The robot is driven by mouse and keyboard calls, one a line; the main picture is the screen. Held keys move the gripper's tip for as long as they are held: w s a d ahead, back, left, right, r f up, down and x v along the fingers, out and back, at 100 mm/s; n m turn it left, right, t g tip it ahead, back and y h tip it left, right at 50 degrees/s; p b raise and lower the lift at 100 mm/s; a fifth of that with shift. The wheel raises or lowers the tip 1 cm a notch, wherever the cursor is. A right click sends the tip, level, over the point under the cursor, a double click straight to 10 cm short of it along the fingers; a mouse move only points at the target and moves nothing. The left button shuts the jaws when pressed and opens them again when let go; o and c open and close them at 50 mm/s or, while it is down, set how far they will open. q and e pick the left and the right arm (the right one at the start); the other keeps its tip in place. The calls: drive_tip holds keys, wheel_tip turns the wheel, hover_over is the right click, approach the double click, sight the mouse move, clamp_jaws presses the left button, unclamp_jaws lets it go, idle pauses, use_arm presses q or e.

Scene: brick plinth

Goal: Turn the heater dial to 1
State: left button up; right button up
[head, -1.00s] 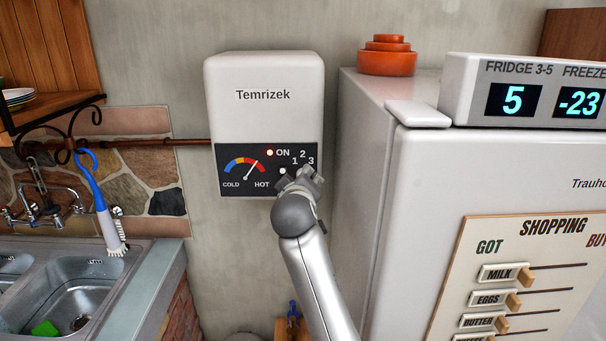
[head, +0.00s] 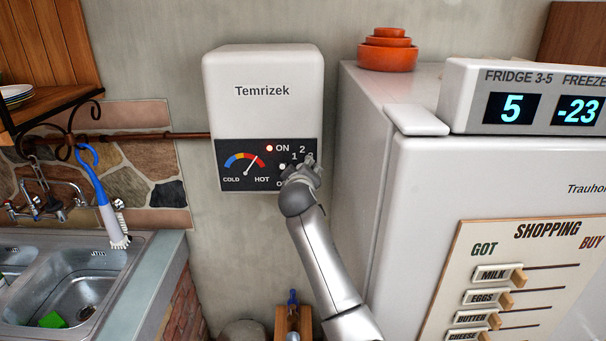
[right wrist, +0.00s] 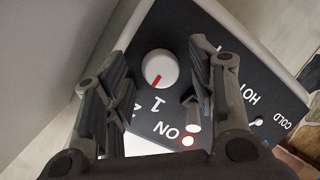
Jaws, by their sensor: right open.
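The white heater (head: 263,75), labelled Temrizek, hangs on the wall with a dark control panel (head: 232,180). Its red ON light (head: 269,148) is lit, and the gauge needle points toward the HOT side. In the right wrist view, the round white dial (right wrist: 159,69) has a red mark pointing about at the numeral 1 (right wrist: 158,104). My right gripper (head: 308,168) is at the panel's right part, hiding the dial in the head view. In the right wrist view its open fingers (right wrist: 158,75) stand on either side of the dial, with gaps showing. My left gripper is not in view.
The white fridge (head: 380,150) stands close on the right, with orange bowls (head: 388,52) on top. A sink (head: 75,290) and a blue-handled brush (head: 105,205) are on the left. The wall below the heater is bare.

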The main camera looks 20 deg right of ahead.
drive_tip(key=c, duration=1)
drive_tip(key=shift+a, duration=0.1)
drive_tip(key=n+h, duration=0.1)
drive_tip(key=n, duration=0.2)
drive_tip(key=n+h, duration=0.2)
drive_tip(key=n, duration=0.2)
drive_tip(key=shift+a+f, duration=0.15)
drive_tip(key=shift+c, duration=0.2)
